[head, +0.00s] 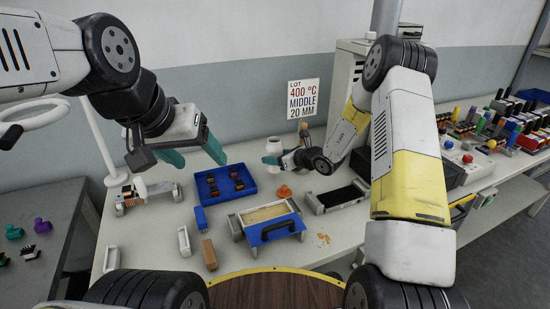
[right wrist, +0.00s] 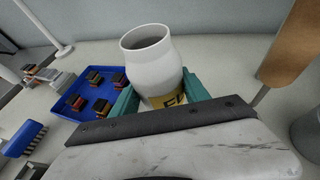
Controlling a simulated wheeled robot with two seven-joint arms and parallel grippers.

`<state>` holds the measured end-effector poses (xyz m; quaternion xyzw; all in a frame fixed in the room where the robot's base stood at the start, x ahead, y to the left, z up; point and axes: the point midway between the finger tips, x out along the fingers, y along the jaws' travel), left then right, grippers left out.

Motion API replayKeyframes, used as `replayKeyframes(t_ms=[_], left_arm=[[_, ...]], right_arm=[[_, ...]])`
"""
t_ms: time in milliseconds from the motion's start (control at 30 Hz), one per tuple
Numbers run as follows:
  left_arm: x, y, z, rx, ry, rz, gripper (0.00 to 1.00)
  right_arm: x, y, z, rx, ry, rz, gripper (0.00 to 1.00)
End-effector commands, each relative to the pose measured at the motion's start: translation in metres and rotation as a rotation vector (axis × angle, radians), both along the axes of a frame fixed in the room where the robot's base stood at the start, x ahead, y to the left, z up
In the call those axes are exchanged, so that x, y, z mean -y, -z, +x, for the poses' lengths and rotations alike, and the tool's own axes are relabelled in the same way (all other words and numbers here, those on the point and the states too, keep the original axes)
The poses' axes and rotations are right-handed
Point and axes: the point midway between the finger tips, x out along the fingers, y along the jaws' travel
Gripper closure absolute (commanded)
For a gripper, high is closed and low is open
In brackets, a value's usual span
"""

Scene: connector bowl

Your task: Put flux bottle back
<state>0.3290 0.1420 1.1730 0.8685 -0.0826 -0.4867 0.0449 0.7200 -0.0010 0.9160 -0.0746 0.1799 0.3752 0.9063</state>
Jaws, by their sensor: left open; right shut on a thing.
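The flux bottle (right wrist: 152,62) is white with an open round mouth and a yellow label, partly hidden, low on its side. My right gripper (right wrist: 160,95) is shut on it, with a teal finger on each side. In the head view the bottle (head: 273,144) is upright near the back of the bench, in my right gripper (head: 273,158). I cannot tell whether its base touches the bench. My left gripper (head: 193,154) is open and empty, above the bench left of the bottle.
A blue tray (head: 247,189) with several small connectors lies left of the bottle. An orange piece (head: 285,191), a blue-fronted fixture with a black handle (head: 272,229) and a dark-topped holder (head: 338,198) are nearer. A brown upright thing (right wrist: 290,45) stands close right of the bottle.

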Motion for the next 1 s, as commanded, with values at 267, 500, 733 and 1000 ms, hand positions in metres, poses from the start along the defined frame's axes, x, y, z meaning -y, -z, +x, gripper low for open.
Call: replayKeyframes(t_ms=[267, 500, 733, 1000], left_arm=[[0.0, 0.0, 0.0, 0.0, 0.0, 0.0, 0.32], [0.0, 0.0, 0.0, 0.0, 0.0, 0.0, 0.32], [0.0, 0.0, 0.0, 0.0, 0.0, 0.0, 0.32], [0.0, 0.0, 0.0, 0.0, 0.0, 0.0, 0.32]], right_arm=[[0.0, 0.034, 0.0, -0.001, 0.0, 0.001, 1.0], [0.0, 0.035, 0.0, 0.002, 0.0, 0.001, 1.0], [0.0, 0.038, 0.0, 0.0, 0.0, 0.0, 0.31], [0.0, 0.038, 0.0, 0.0, 0.0, 0.0, 0.25]])
